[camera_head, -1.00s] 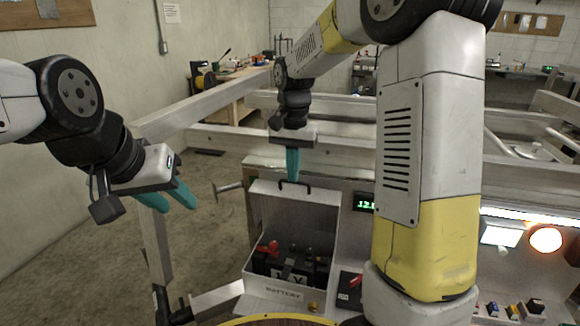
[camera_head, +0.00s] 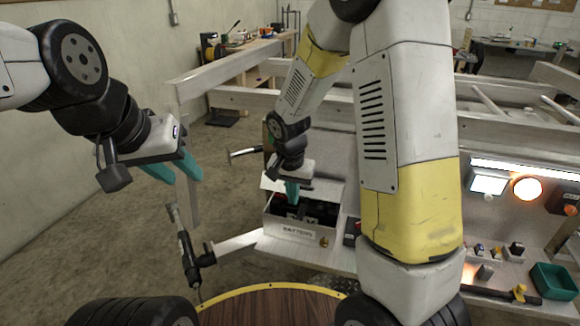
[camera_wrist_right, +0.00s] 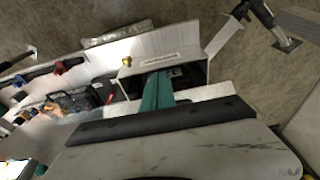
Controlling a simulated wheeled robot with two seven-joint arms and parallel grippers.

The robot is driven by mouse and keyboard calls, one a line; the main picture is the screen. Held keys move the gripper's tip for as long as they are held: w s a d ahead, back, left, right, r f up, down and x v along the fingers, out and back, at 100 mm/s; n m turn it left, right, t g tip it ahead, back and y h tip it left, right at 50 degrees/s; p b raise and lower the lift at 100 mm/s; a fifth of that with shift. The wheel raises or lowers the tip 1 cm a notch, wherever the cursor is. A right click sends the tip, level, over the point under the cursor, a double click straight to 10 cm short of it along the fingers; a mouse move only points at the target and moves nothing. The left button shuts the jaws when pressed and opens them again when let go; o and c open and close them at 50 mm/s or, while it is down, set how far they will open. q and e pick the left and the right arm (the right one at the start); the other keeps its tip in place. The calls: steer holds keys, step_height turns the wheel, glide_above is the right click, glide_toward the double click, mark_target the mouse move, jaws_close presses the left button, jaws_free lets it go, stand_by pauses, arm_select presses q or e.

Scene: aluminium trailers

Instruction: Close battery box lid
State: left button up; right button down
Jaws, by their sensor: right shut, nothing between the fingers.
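The grey battery box (camera_head: 295,233), marked BATTERY, stands on the bench ledge with a dark battery (camera_head: 318,214) partly visible inside. Its lid (camera_head: 329,191) is still raised at the back, mostly hidden behind my right gripper; its exact angle is unclear. My right gripper (camera_head: 292,197) is shut and empty, fingers pointing down by the lid and over the box opening; contact cannot be told. In the right wrist view its teal fingers (camera_wrist_right: 157,92) overlap the box (camera_wrist_right: 165,58). My left gripper (camera_head: 180,176) is open and empty, in the air to the left.
A green tray (camera_head: 553,281) and several small parts lie on the ledge at right. A lit white lamp (camera_head: 488,184) and an orange one (camera_head: 527,188) are on the panel. Aluminium rails (camera_head: 240,97) run behind. The left floor is clear.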

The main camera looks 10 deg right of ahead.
steer(key=f, duration=0.3)
steer(key=s+f, duration=0.1)
steer(key=shift+s+a+f, duration=0.1)
steer(key=shift+a+f, duration=0.05)
steer(key=shift+a, duration=0.1)
stand_by(1.0)
